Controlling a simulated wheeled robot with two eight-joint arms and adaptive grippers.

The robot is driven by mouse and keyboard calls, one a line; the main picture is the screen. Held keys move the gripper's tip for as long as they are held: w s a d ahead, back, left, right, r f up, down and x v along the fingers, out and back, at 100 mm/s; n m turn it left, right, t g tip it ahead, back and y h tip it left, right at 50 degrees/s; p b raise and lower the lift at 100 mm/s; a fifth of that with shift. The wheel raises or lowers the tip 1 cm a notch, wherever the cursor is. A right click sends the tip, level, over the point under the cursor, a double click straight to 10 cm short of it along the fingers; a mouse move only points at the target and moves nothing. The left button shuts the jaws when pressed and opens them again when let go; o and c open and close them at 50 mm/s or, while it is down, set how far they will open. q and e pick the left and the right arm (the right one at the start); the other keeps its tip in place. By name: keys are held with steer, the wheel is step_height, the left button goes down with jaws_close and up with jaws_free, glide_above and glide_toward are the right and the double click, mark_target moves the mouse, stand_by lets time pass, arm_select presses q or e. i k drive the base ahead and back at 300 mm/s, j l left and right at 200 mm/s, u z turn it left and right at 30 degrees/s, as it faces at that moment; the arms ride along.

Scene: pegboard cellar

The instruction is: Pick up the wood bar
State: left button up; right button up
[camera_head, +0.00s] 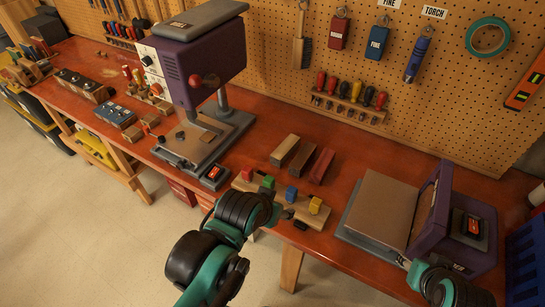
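Three short bars lie side by side, slanted, on the red-brown workbench. The left one is a light wood bar (285,150), the middle one is a darker brown bar (302,160), and the right one is a dark red bar (321,165). My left gripper (288,213) is small and dark in the view, at the bench's front edge. It is over the front of a wooden block rack, nearer to me than the bars and apart from them. My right gripper (402,261) is mostly hidden, low beside the purple machine. Neither gripper's opening can be made out.
The wooden rack (248,185) with coloured blocks stands between my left gripper and the bars. A purple press (205,62) stands to the left. A purple sander-like machine (432,208) with a flat tan plate is at right. Bench around and behind the bars is clear.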

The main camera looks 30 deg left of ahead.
mark_target(300, 162)
steer(key=i+l+u, duration=0.1)
steer(key=u, duration=0.55)
steer(key=j+z, duration=0.2)
steer(key=z, duration=0.25)
steer(key=j+z, duration=0.15)
steer(key=z, duration=0.3)
steer(key=i+l+z, duration=0.1)
steer(key=l+z, duration=0.3)
steer(key=k+j+u, duration=0.1)
steer(key=u, duration=0.4)
steer(key=i+u, duration=0.1)
steer(key=u, duration=0.8)
